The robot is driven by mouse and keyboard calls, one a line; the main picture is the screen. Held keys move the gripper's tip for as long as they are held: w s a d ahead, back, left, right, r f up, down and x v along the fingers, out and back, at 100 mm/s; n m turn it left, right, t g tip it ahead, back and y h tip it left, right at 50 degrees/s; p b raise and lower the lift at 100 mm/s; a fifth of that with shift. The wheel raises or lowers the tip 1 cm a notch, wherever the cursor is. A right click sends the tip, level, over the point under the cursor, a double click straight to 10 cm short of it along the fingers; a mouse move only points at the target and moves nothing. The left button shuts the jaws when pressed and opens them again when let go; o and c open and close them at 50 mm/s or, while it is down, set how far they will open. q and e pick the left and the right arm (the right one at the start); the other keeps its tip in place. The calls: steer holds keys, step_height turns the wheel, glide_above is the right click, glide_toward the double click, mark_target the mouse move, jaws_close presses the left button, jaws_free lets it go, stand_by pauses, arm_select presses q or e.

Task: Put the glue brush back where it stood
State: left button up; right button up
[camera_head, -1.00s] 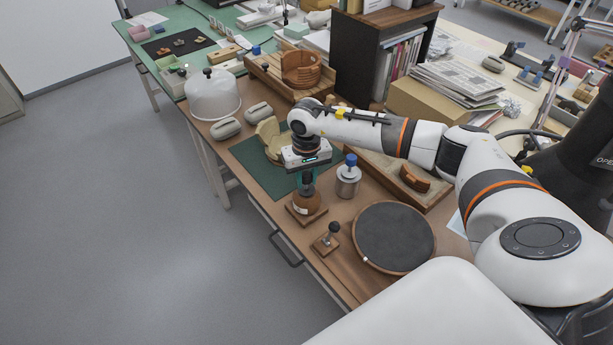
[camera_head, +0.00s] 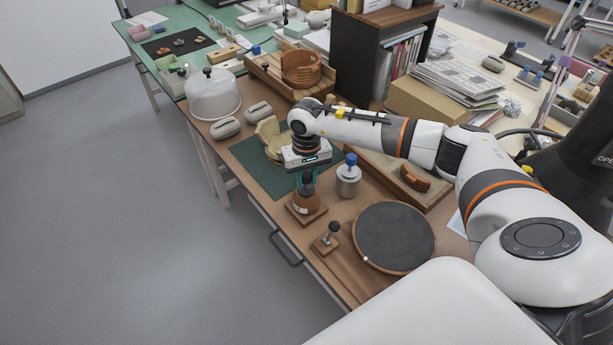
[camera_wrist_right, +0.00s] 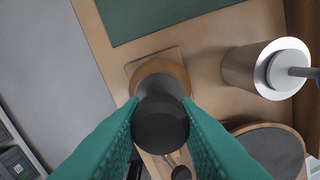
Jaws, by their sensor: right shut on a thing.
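The glue brush shows as a dark, round-topped handle (camera_wrist_right: 160,122) in the right wrist view. My right gripper (camera_head: 307,184) points down and is shut on this handle, with a teal finger on each side. The handle is directly above a rounded brown holder (camera_head: 306,202) on a square wooden base (camera_head: 307,215). The holder also shows behind the handle in the wrist view (camera_wrist_right: 162,78). The handle hides the holder's middle, so I cannot tell whether the brush is fully seated. My left gripper is not in view.
A metal jar with a blue cap (camera_head: 348,178) stands close to the right of the holder. A small black-knobbed stand (camera_head: 327,240) and a dark round turntable (camera_head: 394,237) are nearer the front. A green mat (camera_head: 258,168) with a pale sherd piece lies behind.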

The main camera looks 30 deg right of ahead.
steer(key=shift+f, duration=0.2)
stand_by(0.5)
steer(key=o, duration=0.9)
steer(key=shift+c, duration=0.2)
step_height(320, 180, up, 12)
steer(key=b, duration=0.2)
